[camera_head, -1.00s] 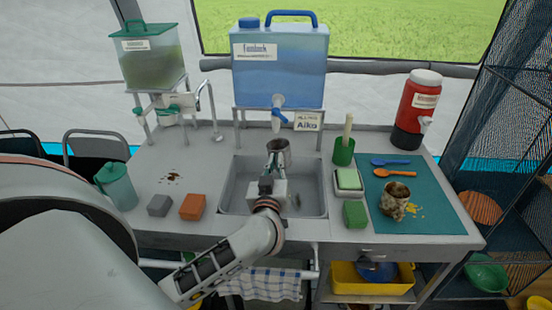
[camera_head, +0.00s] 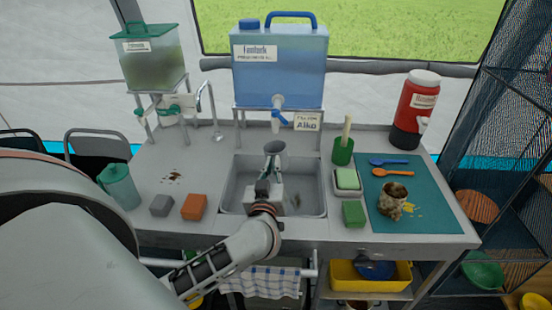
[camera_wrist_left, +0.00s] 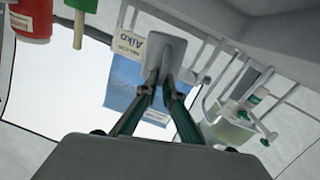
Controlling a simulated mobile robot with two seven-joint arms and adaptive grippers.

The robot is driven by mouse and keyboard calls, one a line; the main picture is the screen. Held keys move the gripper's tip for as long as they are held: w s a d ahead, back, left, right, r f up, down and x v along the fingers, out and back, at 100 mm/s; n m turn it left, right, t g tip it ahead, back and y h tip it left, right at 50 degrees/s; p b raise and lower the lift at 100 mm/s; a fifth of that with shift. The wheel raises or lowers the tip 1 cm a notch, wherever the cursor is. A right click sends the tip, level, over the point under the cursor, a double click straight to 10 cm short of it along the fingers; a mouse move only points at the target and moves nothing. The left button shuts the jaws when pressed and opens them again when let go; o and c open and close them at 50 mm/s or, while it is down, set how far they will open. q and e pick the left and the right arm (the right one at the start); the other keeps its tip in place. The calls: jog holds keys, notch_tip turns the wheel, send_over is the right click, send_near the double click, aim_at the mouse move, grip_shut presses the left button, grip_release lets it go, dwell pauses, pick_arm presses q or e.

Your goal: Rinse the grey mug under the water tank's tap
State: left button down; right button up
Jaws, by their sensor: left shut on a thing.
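The grey mug (camera_head: 276,151) is held over the sink (camera_head: 237,190), just below and in front of the blue water tank's (camera_head: 280,68) tap (camera_head: 278,117). My left gripper (camera_head: 271,174) is shut on the mug from the front. In the left wrist view, the gripper's dark fingers (camera_wrist_left: 157,92) close on the pale mug (camera_wrist_left: 165,60), which covers part of the tank behind it. I cannot make out a stream of water. My right gripper is not in view.
A green-lidded tank (camera_head: 150,65) stands at back left. A soiled cup (camera_head: 392,202) stands on the teal mat (camera_head: 430,212) at right. A red dispenser (camera_head: 415,105) stands behind it.

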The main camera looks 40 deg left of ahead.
pick_arm(q)
jog(key=s+d+p, duration=0.3)
jog(key=s+d, duration=0.1)
jog(key=d, duration=0.2)
jog(key=shift+d, duration=0.25)
dwell(0.4)
jog(key=shift+r, duration=0.1)
dwell(1.0)
jog(key=s+d+r, duration=0.2)
jog(key=d+r, duration=0.2)
jog(key=shift+s+d, duration=0.15)
jog(key=shift+s, duration=0.1)
dwell(0.4)
